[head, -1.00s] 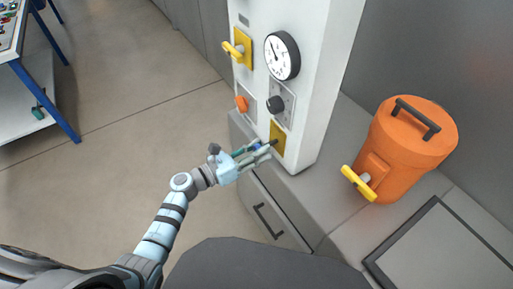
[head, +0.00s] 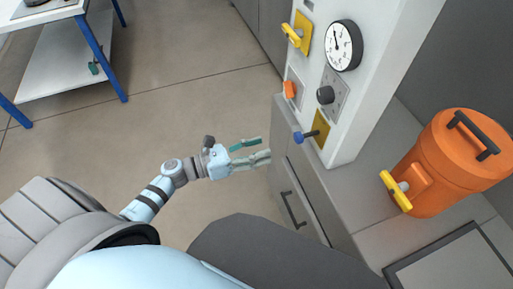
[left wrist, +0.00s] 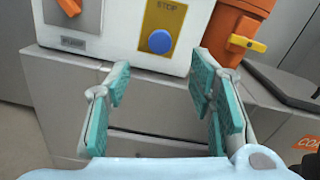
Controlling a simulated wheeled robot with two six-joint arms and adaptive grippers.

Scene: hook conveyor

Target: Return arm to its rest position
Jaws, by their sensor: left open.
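My left gripper (head: 258,151) is open and empty in the head view, its fingers apart, to the left of the white control panel (head: 356,125) and clear of it. In the left wrist view its fingers (left wrist: 160,80) stand wide apart with turquoise pads. The blue stop knob (head: 299,138) sticks out from a yellow plate (head: 321,128) low on the panel. It also shows beyond the fingers in the left wrist view, where the knob (left wrist: 160,41) sits below the word STOP, with a visible gap to the fingers. My right gripper is not in view.
The panel also bears a dial gauge (head: 344,45), a black knob (head: 326,95), an orange knob (head: 290,90) and a yellow handle (head: 292,35). An orange drum (head: 450,150) stands on the grey counter. Open floor (head: 190,100) lies left of the gripper; a blue-legged table (head: 98,55) stands beyond.

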